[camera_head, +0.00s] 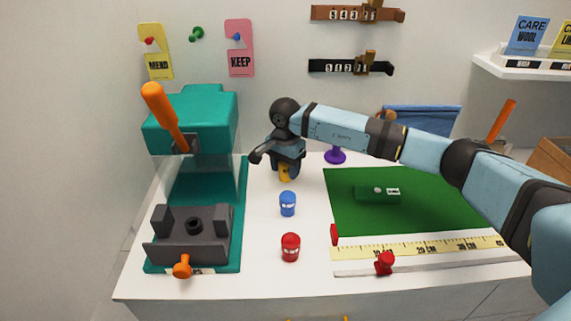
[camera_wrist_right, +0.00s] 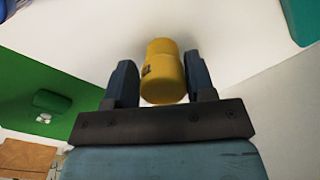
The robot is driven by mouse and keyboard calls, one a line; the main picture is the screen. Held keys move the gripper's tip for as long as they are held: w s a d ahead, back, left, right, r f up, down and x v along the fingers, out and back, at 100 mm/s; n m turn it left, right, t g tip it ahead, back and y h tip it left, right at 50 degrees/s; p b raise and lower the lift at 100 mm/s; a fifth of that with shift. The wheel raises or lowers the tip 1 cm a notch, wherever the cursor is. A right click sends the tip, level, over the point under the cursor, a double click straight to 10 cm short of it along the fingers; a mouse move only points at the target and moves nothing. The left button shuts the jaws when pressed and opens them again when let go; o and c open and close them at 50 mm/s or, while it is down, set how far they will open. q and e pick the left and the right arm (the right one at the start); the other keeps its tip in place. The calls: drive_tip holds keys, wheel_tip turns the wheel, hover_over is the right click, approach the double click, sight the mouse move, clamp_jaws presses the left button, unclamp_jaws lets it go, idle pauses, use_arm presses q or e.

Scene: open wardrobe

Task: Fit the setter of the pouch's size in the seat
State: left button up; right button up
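A yellow setter (camera_wrist_right: 165,72) stands between the two fingers of my right gripper (camera_wrist_right: 162,75) in the wrist view, with hardly any gap on either side. In the head view the yellow setter (camera_head: 285,173) shows just under that gripper (camera_head: 286,166). A blue setter (camera_head: 288,204) and a red setter (camera_head: 290,247) stand upright on the white table. The seat (camera_head: 194,226) is a dark round hole in the grey block of the teal press (camera_head: 190,120); no setter shows in it. A green pouch (camera_head: 370,194) with a small white label lies on the green mat (camera_head: 350,222). My left gripper is out of view.
The press has an orange lever (camera_head: 165,112) raised and an orange knob (camera_head: 182,267) in front. A yellow ruler (camera_head: 400,250) and a red slider (camera_head: 384,263) lie along the mat's front edge. A purple object (camera_head: 335,157) stands behind.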

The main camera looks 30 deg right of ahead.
drive_tip(key=shift+o, duration=1.1)
drive_tip(key=shift+w+f, duration=0.2)
drive_tip(key=shift+f, duration=0.05)
wheel_tip(320, 180, up, 14)
drive_tip(key=p, duration=0.1)
drive_tip(key=shift+f, duration=0.15)
drive_tip(key=shift+s+f, duration=0.1)
